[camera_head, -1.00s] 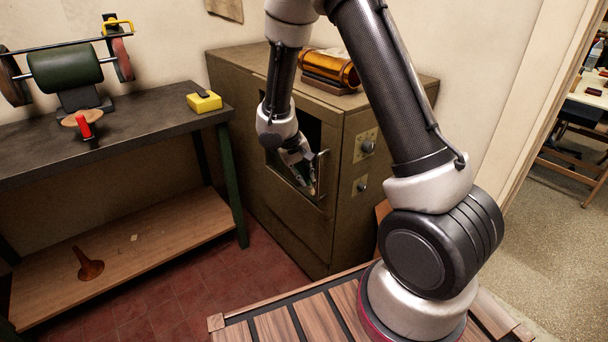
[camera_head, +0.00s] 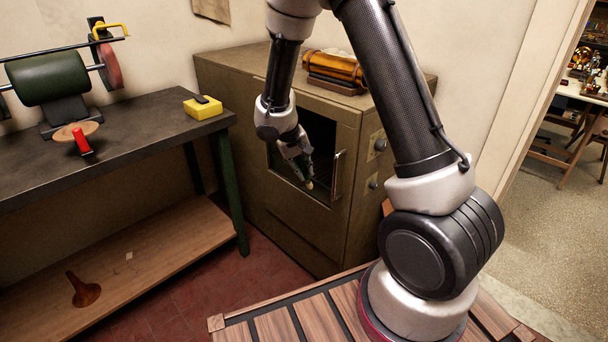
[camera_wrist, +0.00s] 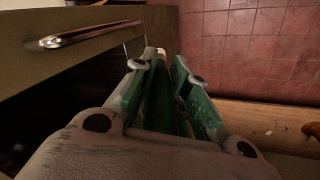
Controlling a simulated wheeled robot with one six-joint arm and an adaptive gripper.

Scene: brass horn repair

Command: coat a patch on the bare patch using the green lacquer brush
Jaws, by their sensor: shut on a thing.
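My gripper (camera_head: 299,160) points down in front of the open cabinet front. It is shut on the green lacquer brush (camera_wrist: 162,108), whose green handle lies between the fingers in the wrist view. A small pale tip (camera_head: 309,185) shows just beyond the fingers, probably the brush's end. In the wrist view the gripper (camera_wrist: 165,70) hides much of the brush. I cannot make out the bare patch in either view.
The olive cabinet (camera_head: 225,105) has a dark opening and a metal handle (camera_head: 337,174) close to my gripper. An amber roll (camera_head: 334,67) lies on top.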

